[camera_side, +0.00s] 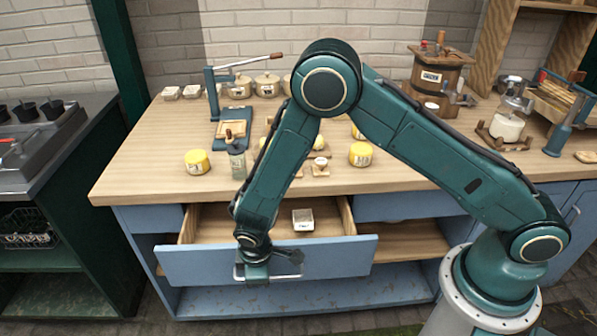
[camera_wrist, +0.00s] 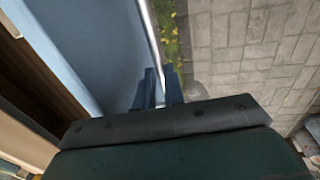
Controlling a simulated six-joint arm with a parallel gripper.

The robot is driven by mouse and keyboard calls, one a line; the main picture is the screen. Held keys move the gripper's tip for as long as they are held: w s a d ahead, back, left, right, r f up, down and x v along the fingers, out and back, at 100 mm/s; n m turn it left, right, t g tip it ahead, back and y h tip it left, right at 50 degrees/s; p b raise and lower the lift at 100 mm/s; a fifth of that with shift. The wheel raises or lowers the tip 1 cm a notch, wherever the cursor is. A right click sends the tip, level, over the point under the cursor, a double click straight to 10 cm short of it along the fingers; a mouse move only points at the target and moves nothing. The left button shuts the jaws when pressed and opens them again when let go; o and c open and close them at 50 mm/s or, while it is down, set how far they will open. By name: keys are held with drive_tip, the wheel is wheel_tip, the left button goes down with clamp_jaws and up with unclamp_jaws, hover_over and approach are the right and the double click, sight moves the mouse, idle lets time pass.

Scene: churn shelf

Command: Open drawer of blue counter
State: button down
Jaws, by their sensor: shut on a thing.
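The blue counter (camera_side: 155,218) has a wooden top, and its blue-fronted drawer (camera_side: 335,258) is pulled out, with the wooden inside showing. A small white container (camera_side: 303,219) sits in the drawer. My gripper (camera_side: 268,268) is at the drawer front, left of its middle, shut on the metal drawer handle (camera_side: 290,256). In the wrist view the fingers (camera_wrist: 160,90) close around the handle bar (camera_wrist: 152,40), beside the blue drawer front (camera_wrist: 90,40). The exact contact between fingers and bar is small and partly hidden.
Yellow-labelled jars (camera_side: 197,162), a press stand (camera_side: 215,95) and a wooden churn (camera_side: 437,80) stand on the countertop. An open shelf (camera_side: 410,240) lies right of the drawer. Paved floor (camera_wrist: 240,50) is below the drawer front. A dark green counter (camera_side: 60,170) stands at left.

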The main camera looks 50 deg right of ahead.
drive_tip(key=s+a, duration=0.9)
drive_tip(key=c, duration=1.5)
unclamp_jaws()
drive_tip(key=shift+r, duration=0.1)
drive_tip(key=r, duration=0.4)
drive_tip(key=s+a+r, duration=0.1)
drive_tip(key=r, duration=0.4)
drive_tip(key=a+r, duration=0.1)
drive_tip(key=r, duration=0.3)
drive_tip(key=shift+s+r, duration=0.25)
drive_tip(key=shift+s, duration=0.15)
